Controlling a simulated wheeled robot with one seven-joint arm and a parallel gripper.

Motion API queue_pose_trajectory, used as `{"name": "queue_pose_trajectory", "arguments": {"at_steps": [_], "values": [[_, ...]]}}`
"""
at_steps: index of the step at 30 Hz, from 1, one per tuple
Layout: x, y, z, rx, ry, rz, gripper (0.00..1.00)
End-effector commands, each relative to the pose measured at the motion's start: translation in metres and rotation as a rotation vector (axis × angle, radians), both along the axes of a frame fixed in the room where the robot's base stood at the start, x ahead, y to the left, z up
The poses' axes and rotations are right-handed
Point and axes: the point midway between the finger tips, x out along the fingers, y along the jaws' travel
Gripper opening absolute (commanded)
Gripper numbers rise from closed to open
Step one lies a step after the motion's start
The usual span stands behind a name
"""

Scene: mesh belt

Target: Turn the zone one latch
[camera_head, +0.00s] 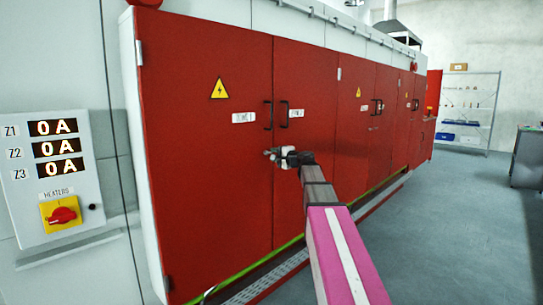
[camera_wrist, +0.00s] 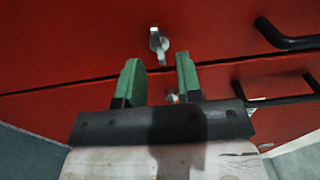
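The left red door (camera_head: 205,190) bears a label (camera_head: 243,117) that seems to read zone 1. In the wrist view a small metal latch (camera_wrist: 158,42) sits on the upper door panel, just beyond my gripper's fingertips. I take this panel, seen rolled on its side, for the left door. A second small metal latch (camera_wrist: 172,97) shows partly between my fingers, on the lower panel. My gripper (camera_wrist: 158,68) is open and empty, its green fingers apart and not around the first latch.
Black door handles (camera_head: 268,115) (camera_wrist: 285,38) stick out near the latches. A heater panel (camera_head: 55,170) with a red switch (camera_head: 62,215) stands at the left. More red doors run to the right. The grey floor (camera_head: 440,220) at right is clear.

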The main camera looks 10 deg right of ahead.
Motion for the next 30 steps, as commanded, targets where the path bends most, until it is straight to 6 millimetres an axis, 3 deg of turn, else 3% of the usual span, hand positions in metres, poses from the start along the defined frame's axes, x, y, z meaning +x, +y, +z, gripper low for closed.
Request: {"name": "queue_pose_trajectory", "arguments": {"at_steps": [3, 12, 26, 30], "values": [[-0.023, -0.014, -0.001, 0.000, 0.000, -0.001, 0.33], [-0.059, -0.042, 0.000, 0.001, 0.001, -0.001, 0.33], [-0.066, -0.048, 0.000, 0.001, 0.001, 0.001, 0.33], [-0.069, -0.042, -0.014, -0.030, 0.018, 0.009, 0.33]]}}
